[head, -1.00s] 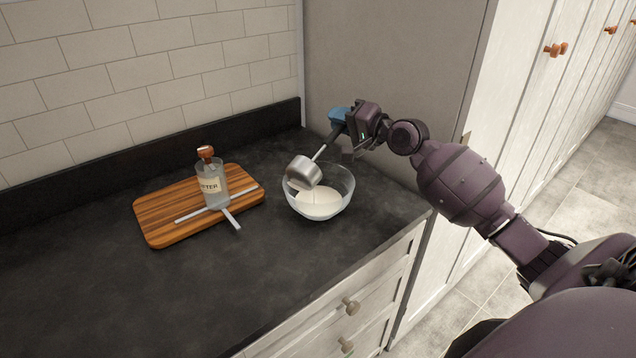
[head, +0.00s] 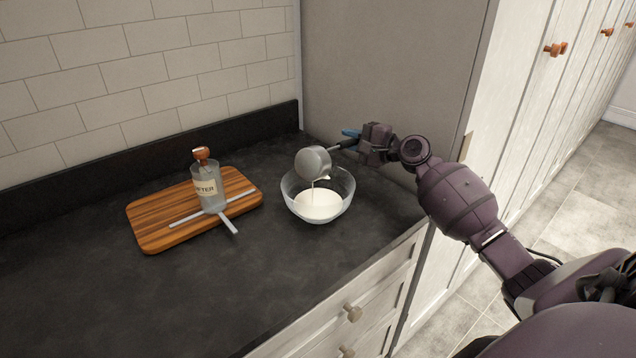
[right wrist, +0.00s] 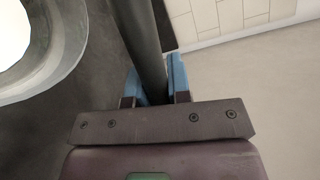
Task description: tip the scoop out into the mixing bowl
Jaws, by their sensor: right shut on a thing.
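A metal scoop (head: 311,163) with a dark handle is tilted on its side above the mixing bowl. A thin white stream runs from its lip down into the bowl. The mixing bowl (head: 290,191) is clear glass and holds a white content (head: 318,205). My right gripper (head: 350,142) is shut on the scoop's handle, up and to the right of the bowl. In the right wrist view the handle (right wrist: 145,45) passes between the blue fingertips (right wrist: 158,85), and part of the bowl (right wrist: 62,72) shows at upper left. My left gripper is not in view.
A tall grey panel (head: 390,70) stands behind the bowl. The front left counter (head: 150,300) is clear.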

